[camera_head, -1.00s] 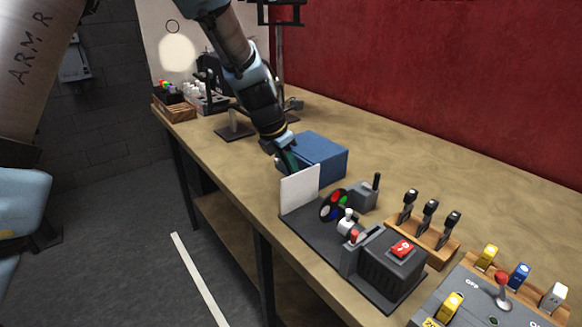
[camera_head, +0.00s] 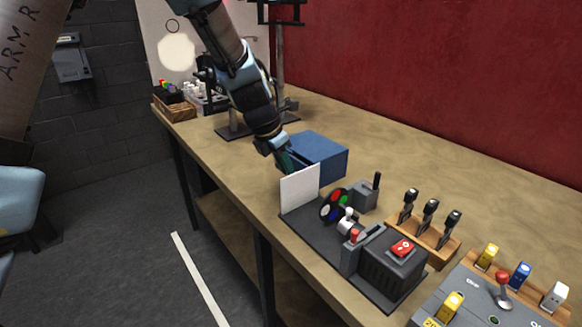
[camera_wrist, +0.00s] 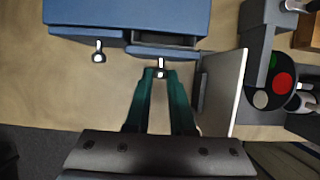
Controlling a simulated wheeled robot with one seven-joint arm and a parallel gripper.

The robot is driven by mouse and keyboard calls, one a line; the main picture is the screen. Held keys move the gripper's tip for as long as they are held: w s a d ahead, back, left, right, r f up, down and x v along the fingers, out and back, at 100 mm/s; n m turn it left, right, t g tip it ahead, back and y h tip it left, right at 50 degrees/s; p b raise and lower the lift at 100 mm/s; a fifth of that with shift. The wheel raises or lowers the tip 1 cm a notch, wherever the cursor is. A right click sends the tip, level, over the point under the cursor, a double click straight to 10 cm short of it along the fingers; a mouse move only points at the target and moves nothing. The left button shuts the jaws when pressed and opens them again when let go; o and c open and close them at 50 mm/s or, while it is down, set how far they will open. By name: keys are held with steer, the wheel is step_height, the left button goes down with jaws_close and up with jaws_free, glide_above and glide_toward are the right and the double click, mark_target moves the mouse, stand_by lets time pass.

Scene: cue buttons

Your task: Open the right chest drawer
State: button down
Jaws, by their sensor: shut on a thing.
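The blue chest (camera_head: 322,153) stands on the bench. The wrist view shows its blue top (camera_wrist: 126,14) and two front drawers. The left drawer with its knob (camera_wrist: 99,51) looks closed. The right drawer (camera_wrist: 163,53) is pulled out partway, with a dark gap of its inside showing behind its front. My gripper (camera_wrist: 160,75) is shut on the right drawer's knob (camera_wrist: 160,68), with a green finger on each side. In the head view my gripper (camera_head: 286,161) is at the chest's front, and the knob is hidden there.
A white upright panel (camera_head: 300,189) stands close beside the right drawer and my gripper. A dark base with a coloured disc (camera_head: 335,205) and a red-switch box (camera_head: 391,264) lies beyond it. Bare bench is left of the chest.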

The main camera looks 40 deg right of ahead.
steer(key=a, duration=0.6)
steer(key=shift+w+a+b, duration=0.2)
steer(key=shift+a+b, duration=0.05)
steer(key=shift+b, duration=0.15)
steer(key=c, duration=0.8)
jaws_free()
steer(key=v, duration=1)
steer(key=shift+a+r, duration=0.2)
steer(key=shift+r, duration=0.15)
